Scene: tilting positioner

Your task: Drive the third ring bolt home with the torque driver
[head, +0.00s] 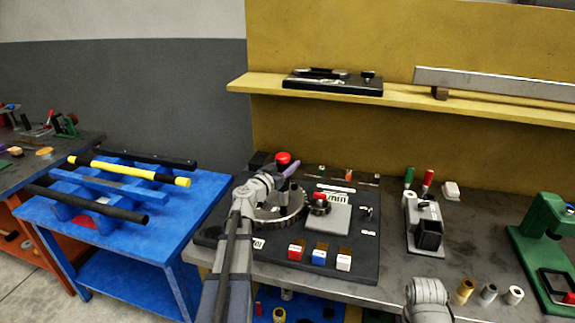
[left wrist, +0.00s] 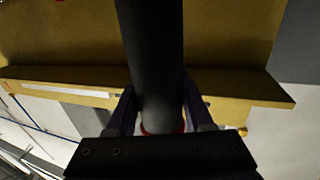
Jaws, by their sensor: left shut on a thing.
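My left gripper (head: 287,172) is above the left part of the black board on the bench. It is shut on a dark cylindrical tool with a red cap (head: 283,158), which looks like the torque driver. In the left wrist view the dark shaft of the driver (left wrist: 152,60) runs up between the two fingers, with a bit of red near the palm. A grey ring (head: 285,218) lies below the gripper, partly hidden by my left arm. Its bolts are too small to tell, and the driver's tip is hidden. My right gripper does not show.
The black board (head: 368,262) also bears a pale square plate (head: 330,215) and red, blue and white small blocks along its front. A black holder (head: 428,232) and a green press (head: 540,235) stand to the right. A yellow shelf (head: 410,100) overhangs behind.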

